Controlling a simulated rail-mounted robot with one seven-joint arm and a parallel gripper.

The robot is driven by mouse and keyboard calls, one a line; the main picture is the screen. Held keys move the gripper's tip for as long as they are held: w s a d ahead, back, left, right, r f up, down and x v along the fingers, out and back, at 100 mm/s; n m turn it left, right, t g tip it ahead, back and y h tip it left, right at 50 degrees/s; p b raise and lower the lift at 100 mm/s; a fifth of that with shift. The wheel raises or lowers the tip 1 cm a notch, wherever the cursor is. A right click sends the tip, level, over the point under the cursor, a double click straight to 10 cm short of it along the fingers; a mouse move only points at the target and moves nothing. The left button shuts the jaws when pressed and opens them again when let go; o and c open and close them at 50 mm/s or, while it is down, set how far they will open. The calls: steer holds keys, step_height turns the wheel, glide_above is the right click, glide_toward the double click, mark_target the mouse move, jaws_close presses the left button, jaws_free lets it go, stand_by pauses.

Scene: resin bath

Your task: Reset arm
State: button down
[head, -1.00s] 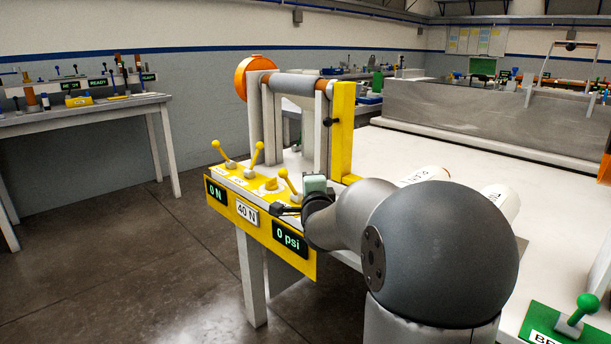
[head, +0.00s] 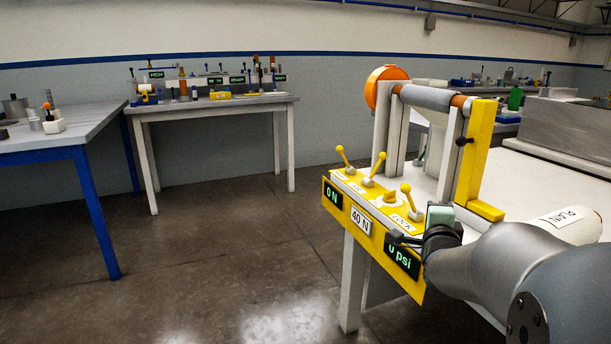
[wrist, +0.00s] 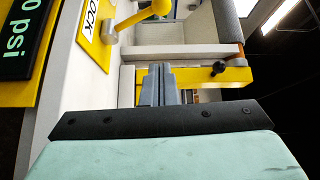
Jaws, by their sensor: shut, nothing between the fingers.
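My gripper (head: 396,238) is at the right end of the yellow control panel (head: 366,187), close to the lever (head: 411,203) by the LOCK label. In the wrist view its fingers (wrist: 160,84) are together and empty, in front of the white and yellow roller frame. The yellow lever knob (wrist: 160,6) stands at the top of the wrist view, apart from the fingers. My arm reaches in from the lower right of the head view. The panel displays read 0 N (head: 333,194) and 0 psi (head: 402,258), with a 40 N label (head: 361,220) between them.
The roller frame (head: 482,150) with a grey roller (head: 425,97) and orange disc (head: 384,87) rises behind the panel. A roll marked PLAIN (head: 572,224) lies on the white table right of it. Workbenches stand left and behind; open floor (head: 230,245) lies between.

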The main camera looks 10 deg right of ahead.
steer(key=s+a+r+n+g+y+p, duration=0.2)
steer(key=s+a+n+g+y+p, duration=0.15)
steer(key=a+n+p, duration=0.35)
steer(key=s+a+r+n+g+y+p, duration=0.25)
steer(key=s+a+n+g+p, duration=0.2)
steer(key=a+p, duration=0.45)
steer(key=s+a+r+n+g+p, duration=0.2)
steer(key=s+n+p, duration=0.1)
steer(key=s, duration=0.4)
steer(key=s+a+r+n+g+y+p, duration=0.1)
steer(key=s+a+r+n+g+p, duration=0.1)
steer(key=s+a+n+g+p, duration=0.1)
steer(key=s+a+r+n+g+p, duration=0.2)
steer(key=s+n+p, duration=0.3)
steer(key=s, duration=0.5)
steer(key=shift+s+a+g+y+p, duration=0.35)
steer(key=shift+a+g+p, duration=0.15)
steer(key=shift+p, duration=0.5)
steer(key=f+b, duration=0.2)
steer(key=shift+d+f+b, duration=0.2)
steer(key=shift+f+b, duration=0.1)
steer(key=shift+f, duration=0.1)
